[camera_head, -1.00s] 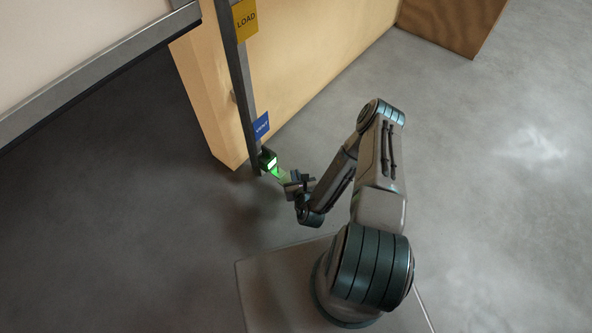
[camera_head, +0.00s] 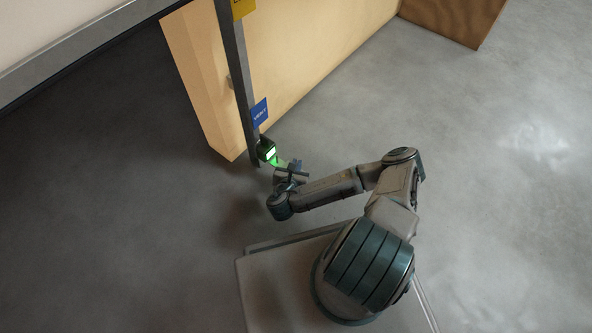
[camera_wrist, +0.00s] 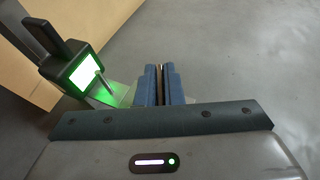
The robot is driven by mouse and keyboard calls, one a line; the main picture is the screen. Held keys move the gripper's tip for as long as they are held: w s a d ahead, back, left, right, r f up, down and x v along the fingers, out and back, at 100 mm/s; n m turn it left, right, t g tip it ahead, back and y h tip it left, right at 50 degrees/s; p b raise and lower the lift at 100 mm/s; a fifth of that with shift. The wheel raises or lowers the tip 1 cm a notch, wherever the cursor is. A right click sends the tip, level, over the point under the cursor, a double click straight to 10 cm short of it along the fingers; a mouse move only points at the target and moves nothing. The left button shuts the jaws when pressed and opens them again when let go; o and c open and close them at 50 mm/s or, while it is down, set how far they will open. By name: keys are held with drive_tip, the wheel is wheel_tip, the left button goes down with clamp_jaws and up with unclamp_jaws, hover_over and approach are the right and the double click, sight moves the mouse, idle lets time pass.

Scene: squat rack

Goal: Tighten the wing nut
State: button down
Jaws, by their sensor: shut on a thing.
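A dark box with a bright, green-edged face (camera_head: 267,151) sits low on the grey upright. In the wrist view the lit box (camera_wrist: 82,70) is at the left, with a dark bar (camera_wrist: 48,36) at its top and a thin pale rod (camera_wrist: 103,82) standing out in front of its face. I cannot tell for certain which part is the wing nut. My gripper (camera_head: 291,165) is just right of the box. In the wrist view its blue fingers (camera_wrist: 160,72) are shut on a thin brownish thing, with a visible gap right of the rod.
The grey upright (camera_head: 236,80) carries a blue label (camera_head: 260,112) and a yellow label (camera_head: 242,8). A tan panel (camera_head: 310,65) stands behind it, and a brown wooden block (camera_head: 455,20) is at the top right. The grey floor (camera_head: 500,200) is clear to the right.

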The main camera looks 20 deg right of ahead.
drive_tip(key=shift+s+f+m+g+h+b, duration=0.2)
drive_tip(key=shift+f+m+g+h+b, duration=0.15)
drive_tip(key=shift+b, duration=0.7)
drive_tip(key=c, duration=1.6)
unclamp_jaws()
drive_tip(key=shift+o, duration=0.2)
drive_tip(key=shift+r, duration=0.15)
